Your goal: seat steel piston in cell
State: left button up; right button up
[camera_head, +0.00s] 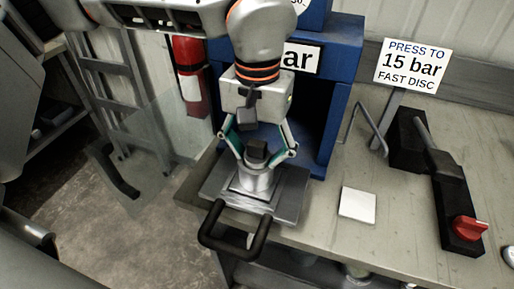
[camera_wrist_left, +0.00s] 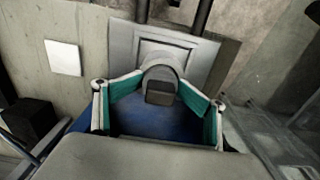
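My left gripper (camera_head: 257,164) comes down from above, its teal-padded fingers bent inward. They appear closed on the sides of the steel piston, whose dark square knob (camera_head: 256,152) shows between them. In the left wrist view the fingertips (camera_wrist_left: 161,82) meet the sides of a silver round body below the knob (camera_wrist_left: 160,93). The cell (camera_head: 255,185), a silver cylinder, stands upright directly below on a grey square plate (camera_head: 290,200). I cannot tell how deep the piston sits in the cell. My right gripper is not in view.
The plate has a dark loop handle (camera_head: 236,240) at the bench's front edge. A blue press frame (camera_head: 338,105) stands close behind. A white square (camera_head: 357,204) lies right of the plate, and a black lever unit with a red knob (camera_head: 467,229) is farther right.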

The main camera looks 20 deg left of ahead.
aim_at(257, 143)
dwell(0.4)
pick_arm(q)
jog(key=shift+r, duration=0.3)
notch_tip(257, 143, up, 12)
jog(key=shift+w+f+p, duration=0.1)
jog(key=shift+p, duration=0.75)
jog(key=shift+r, duration=0.6)
